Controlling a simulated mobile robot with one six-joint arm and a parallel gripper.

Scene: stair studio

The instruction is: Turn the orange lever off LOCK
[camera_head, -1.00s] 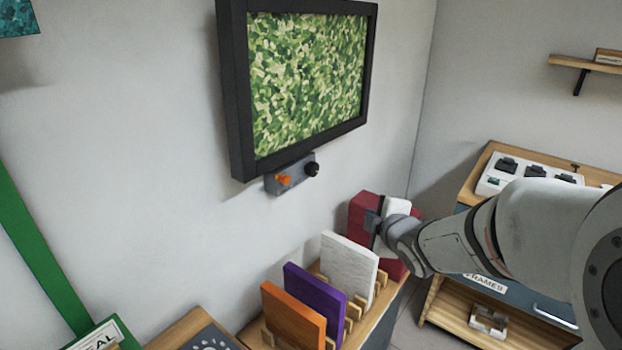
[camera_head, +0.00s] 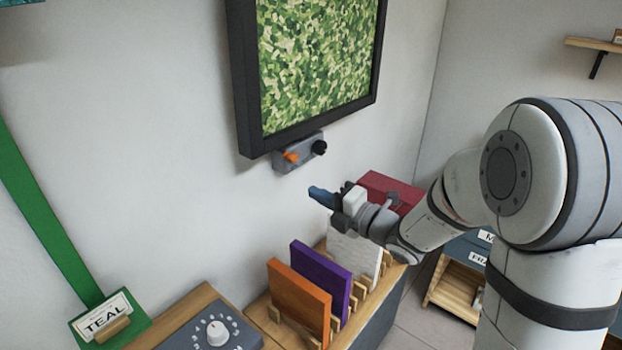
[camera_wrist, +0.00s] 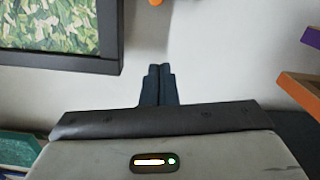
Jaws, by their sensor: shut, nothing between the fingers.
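The orange lever (camera_head: 291,157) sits on a small grey box (camera_head: 283,166) on the wall, under the framed green picture. A black knob (camera_head: 320,148) is to its right on the same box. The lettering by the lever is too small to read. My gripper (camera_head: 318,194) is shut and empty, below and a little right of the box, apart from the lever. In the wrist view the shut fingers (camera_wrist: 160,78) point at bare wall, and a piece of orange (camera_wrist: 157,3) shows at the top edge, cut off.
A rack below holds an orange panel (camera_head: 300,300), a purple panel (camera_head: 322,277) and a white panel (camera_head: 352,252). A red box (camera_head: 385,188) stands behind my gripper. The picture frame (camera_head: 243,95) juts out above the box.

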